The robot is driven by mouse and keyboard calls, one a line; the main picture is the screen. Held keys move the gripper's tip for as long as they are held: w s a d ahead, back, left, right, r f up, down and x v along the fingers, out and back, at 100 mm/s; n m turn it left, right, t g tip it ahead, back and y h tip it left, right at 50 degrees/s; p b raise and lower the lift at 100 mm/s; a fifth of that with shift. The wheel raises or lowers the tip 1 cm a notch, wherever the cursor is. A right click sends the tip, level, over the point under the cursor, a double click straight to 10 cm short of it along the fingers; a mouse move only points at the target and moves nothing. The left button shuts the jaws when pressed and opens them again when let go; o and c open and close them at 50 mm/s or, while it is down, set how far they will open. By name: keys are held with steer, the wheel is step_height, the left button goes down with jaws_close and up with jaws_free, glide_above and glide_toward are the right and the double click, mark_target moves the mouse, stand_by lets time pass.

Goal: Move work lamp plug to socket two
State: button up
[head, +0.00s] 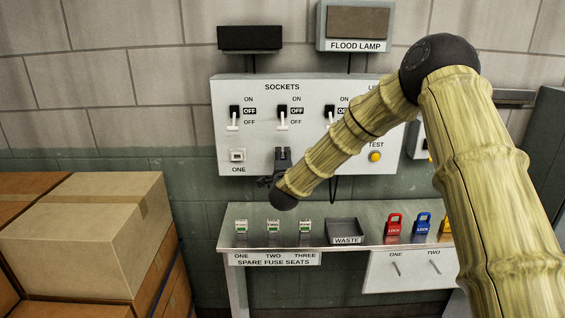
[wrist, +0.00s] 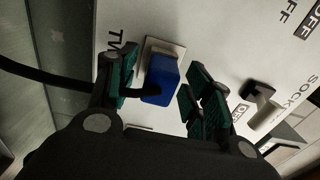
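A blue plug (wrist: 160,82) with a black cable (wrist: 40,74) sits at a white socket plate (wrist: 178,47) on the panel. The partly hidden label beside it starts "TW". My gripper (wrist: 157,92) is open, with its green-padded fingers on either side of the plug. A gap shows between the plug and the right finger; contact on the left is unclear. In the head view my gripper (head: 277,168) is at the panel below the middle switch and hides the plug and socket two. Socket one (head: 237,155) is visible and empty at the left. I cannot tell which device the plug feeds.
The socket panel (head: 226,105) has three switches with levers down and a yellow TEST button (head: 375,156). Below is a metal shelf (head: 350,211) with fuse seats, a waste tray (head: 344,230) and coloured locks. Cardboard boxes (head: 85,235) stand at the left.

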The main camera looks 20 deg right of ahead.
steer(key=shift+s, duration=0.1)
steer(key=v, duration=1.2)
steer(key=s+a+f+n+g+y, duration=0.2)
steer(key=s+f+n, duration=0.3)
steer(key=f, duration=0.6)
steer(key=s+a+f+n+g+y, duration=0.1)
steer(key=s+f+n+g, duration=0.15)
steer(key=s+f, duration=0.65)
steer(key=s+a+f+n+g+y, duration=0.2)
steer(key=s+f+n+g, duration=0.15)
steer(key=f, duration=0.85)
steer(key=s+d+f+n+g, duration=0.1)
steer(key=s+f+n+g, duration=0.2)
steer(key=s, duration=0.9)
steer(key=s+d+f+n+g, duration=0.1)
steer(key=s+f+n+g, duration=0.2)
steer(key=s+f, duration=0.5)
steer(key=s+d+f+n+g, duration=0.1)
steer(key=s+f+n+g, duration=0.2)
steer(key=s, duration=1.4)
step_height(320, 180, down, 2)
steer(key=shift+f+n, duration=0.2)
steer(key=shift+n, duration=0.2)
